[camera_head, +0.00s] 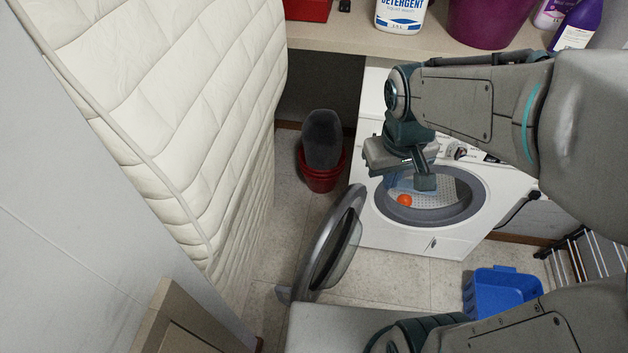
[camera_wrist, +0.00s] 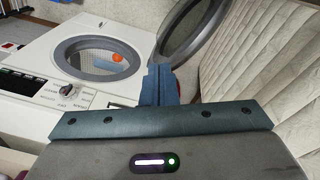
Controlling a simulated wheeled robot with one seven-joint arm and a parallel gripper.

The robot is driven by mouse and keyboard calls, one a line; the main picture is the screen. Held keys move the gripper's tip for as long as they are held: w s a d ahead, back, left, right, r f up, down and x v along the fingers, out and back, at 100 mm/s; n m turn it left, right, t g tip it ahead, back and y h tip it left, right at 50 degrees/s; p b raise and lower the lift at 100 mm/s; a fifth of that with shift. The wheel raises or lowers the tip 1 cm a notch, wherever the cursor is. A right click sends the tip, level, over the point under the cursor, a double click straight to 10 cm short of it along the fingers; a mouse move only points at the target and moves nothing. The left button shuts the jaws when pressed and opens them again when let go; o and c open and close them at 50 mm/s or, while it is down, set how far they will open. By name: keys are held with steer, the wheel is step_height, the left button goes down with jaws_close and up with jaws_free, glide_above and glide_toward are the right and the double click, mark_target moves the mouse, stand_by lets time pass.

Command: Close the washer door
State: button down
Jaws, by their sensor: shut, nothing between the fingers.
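The white washer (camera_head: 393,229) stands under the shelf, with its round front opening facing the room. Its round door (camera_head: 333,243), with a grey rim and dark glass, is swung wide open to the left of the opening. An orange ball-like item (camera_head: 404,200) shows inside the drum. My gripper (camera_head: 425,182) is shut and empty, in front of the upper part of the opening in the head view. In the wrist view the door (camera_wrist: 190,27) is beyond the fingers (camera_wrist: 159,84), and the washer (camera_wrist: 30,50) is to the left. I see no contact between gripper and door.
A quilted mattress (camera_head: 180,100) leans along the left wall. A red bucket (camera_head: 321,176) with a dark item stands between mattress and washer. A blue basket (camera_head: 500,291) and a drying rack (camera_head: 590,255) are at the right. Bottles stand on the shelf (camera_head: 345,35).

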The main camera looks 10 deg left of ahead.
steer(key=w+a+f+n+g+h+b, duration=0.1)
steer(key=w+a+f+n+b, duration=0.3)
steer(key=a+f, duration=0.65)
steer(key=a+f+n+g+h+b, duration=0.1)
steer(key=a+f+n+g+b, duration=0.15)
steer(key=a+f+n, duration=0.75)
steer(key=d+f+m+b, duration=0.1)
steer(key=d+f+m, duration=0.3)
steer(key=f, duration=0.7)
steer(key=shift+s+f+m+t, duration=0.4)
steer(key=shift+s+m+t, duration=0.05)
steer(key=shift+m, duration=0.05)
steer(key=shift+d, duration=0.1)
